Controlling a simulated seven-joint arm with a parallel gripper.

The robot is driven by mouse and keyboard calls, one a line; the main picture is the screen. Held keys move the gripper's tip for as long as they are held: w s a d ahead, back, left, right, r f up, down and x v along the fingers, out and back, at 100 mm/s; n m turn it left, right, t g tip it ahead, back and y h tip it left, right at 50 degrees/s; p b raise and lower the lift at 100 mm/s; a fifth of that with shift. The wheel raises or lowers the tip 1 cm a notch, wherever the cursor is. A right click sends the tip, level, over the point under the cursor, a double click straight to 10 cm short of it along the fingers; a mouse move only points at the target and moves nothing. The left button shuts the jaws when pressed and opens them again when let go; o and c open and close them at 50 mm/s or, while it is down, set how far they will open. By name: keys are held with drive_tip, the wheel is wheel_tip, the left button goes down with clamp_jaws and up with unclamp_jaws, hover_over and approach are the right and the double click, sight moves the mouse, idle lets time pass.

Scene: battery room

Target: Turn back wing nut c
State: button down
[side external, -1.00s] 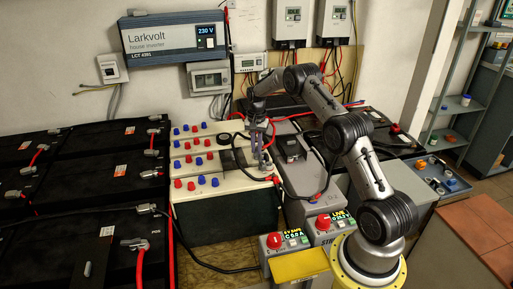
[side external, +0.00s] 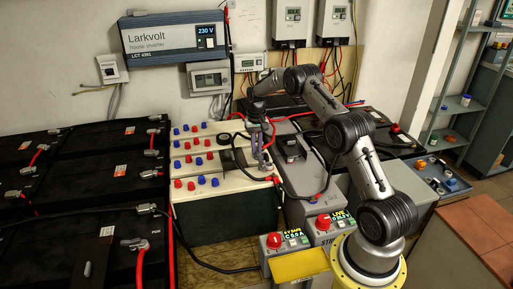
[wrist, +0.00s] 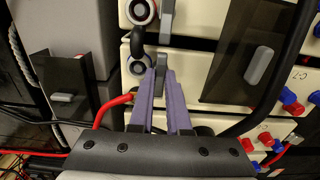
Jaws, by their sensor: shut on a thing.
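My gripper (wrist: 161,76) points at the tops of the cream battery cells, with its two purple fingers close together. It is shut on a small grey metal piece (wrist: 162,56), which looks like a wing nut; no letter c can be read on it, and the fingers hide part of it. Beside it is a round post (wrist: 138,66) with a black link running up to a second post (wrist: 140,11).
A red cable (wrist: 118,101) and black cables run close to my fingers. A dark cover with a grey handle (wrist: 259,66) lies to the right in the wrist view. Grey boxes with red rotary switches (side external: 273,242) stand in front; black batteries (side external: 84,188) fill the left.

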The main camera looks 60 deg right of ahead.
sight(257, 150)
drive_tip(key=shift+r, duration=0.1)
drive_tip(key=c, duration=0.9)
unclamp_jaws()
wheel_tip(257, 150, up, 14)
drive_tip(key=shift+f, duration=0.1)
